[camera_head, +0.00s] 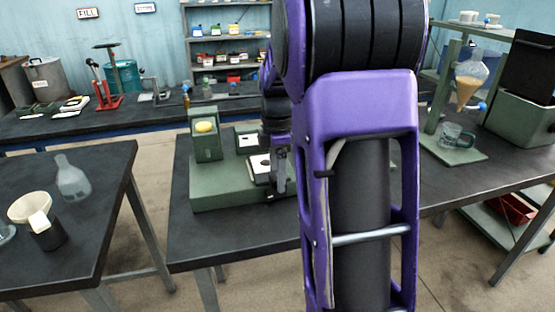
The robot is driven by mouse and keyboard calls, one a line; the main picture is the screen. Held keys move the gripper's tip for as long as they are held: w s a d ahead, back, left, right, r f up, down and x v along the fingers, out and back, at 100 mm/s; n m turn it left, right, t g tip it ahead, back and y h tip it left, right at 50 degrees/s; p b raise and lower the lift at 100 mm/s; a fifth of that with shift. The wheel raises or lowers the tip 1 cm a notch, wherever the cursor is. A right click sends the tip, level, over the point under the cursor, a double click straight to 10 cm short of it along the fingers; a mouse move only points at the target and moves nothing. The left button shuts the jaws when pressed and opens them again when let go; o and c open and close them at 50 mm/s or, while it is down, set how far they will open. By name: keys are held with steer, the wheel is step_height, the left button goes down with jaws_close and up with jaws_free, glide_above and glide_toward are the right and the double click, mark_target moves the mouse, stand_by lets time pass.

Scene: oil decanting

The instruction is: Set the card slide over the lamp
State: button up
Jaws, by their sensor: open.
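A green bench unit (225,192) stands on the middle black table. A green box with a yellow dome (205,127), which looks like the lamp, rises at its left end. A white card with a dark spot (259,164) lies on the unit's top, just left of my gripper; it may be the card slide, but I cannot be sure. A second pale plate (247,140) shows behind it. My gripper (279,188) is open and points down at the right side of the card. Whether it touches the card cannot be told. My arm hides the unit's right part.
The left table holds a glass flask (73,180), a cream funnel (29,207) and a dark cup (47,234). On the right, a green stand (452,150) carries a funnel with amber liquid (470,80) above a glass mug (452,138). The middle table's front is clear.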

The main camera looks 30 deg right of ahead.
step_height(320, 180, up, 17)
steer(key=p, duration=0.3)
steer(key=shift+r, duration=0.15)
stand_by(0.3)
